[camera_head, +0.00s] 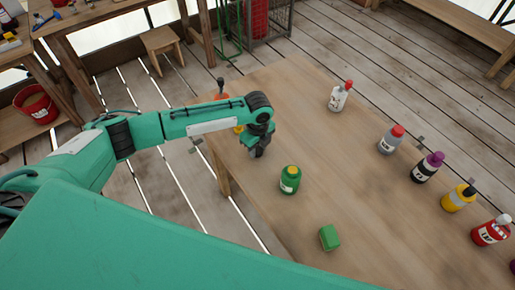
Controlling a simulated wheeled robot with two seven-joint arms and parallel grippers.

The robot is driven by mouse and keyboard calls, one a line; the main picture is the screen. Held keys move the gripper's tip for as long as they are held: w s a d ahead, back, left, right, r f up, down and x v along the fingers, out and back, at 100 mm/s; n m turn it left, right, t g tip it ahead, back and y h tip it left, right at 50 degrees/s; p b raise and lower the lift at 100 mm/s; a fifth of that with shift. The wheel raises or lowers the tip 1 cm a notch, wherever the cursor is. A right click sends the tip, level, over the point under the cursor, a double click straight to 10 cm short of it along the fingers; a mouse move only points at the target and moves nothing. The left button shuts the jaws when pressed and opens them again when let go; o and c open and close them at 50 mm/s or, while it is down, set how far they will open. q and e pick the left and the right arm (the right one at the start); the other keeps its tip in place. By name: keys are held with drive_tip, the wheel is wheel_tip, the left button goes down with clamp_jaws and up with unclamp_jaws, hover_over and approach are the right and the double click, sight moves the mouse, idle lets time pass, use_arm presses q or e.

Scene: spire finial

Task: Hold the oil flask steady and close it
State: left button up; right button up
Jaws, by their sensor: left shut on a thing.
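My left gripper (257,152) points down over the table's left part, at the end of my green arm. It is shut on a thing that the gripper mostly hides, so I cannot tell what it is. A small yellow-orange patch (238,129) shows beside the wrist. A green bottle with a yellow top (290,180) stands upright, apart from the gripper, to its lower right. An orange item with a black top (221,94) shows behind my arm, its lower part hidden. I cannot tell which one is the oil flask. My right gripper is out of view.
On the wooden table (300,110), a green block (329,238) lies near the front. A white bottle with a red cap (340,97) stands at the back. Several bottles, including a yellow one (459,197), line the right side. The table's middle is clear.

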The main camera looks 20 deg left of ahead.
sight(258, 150)
use_arm(q)
wheel_tip(258, 150, up, 20)
drive_tip(key=b, duration=0.2)
drive_tip(key=shift+b, duration=0.35)
drive_tip(key=shift+f, duration=0.1)
drive_tip(key=s+a+f+n, duration=0.2)
drive_tip(key=s+n, duration=0.4)
drive_tip(key=n, duration=0.6)
drive_tip(key=s+a+f+n, duration=0.3)
drive_tip(key=s+n, duration=0.2)
drive_tip(key=n, duration=0.6)
drive_tip(key=shift+s+f+n, duration=0.15)
drive_tip(key=shift+s+n, duration=0.2)
drive_tip(key=shift+n, duration=0.05)
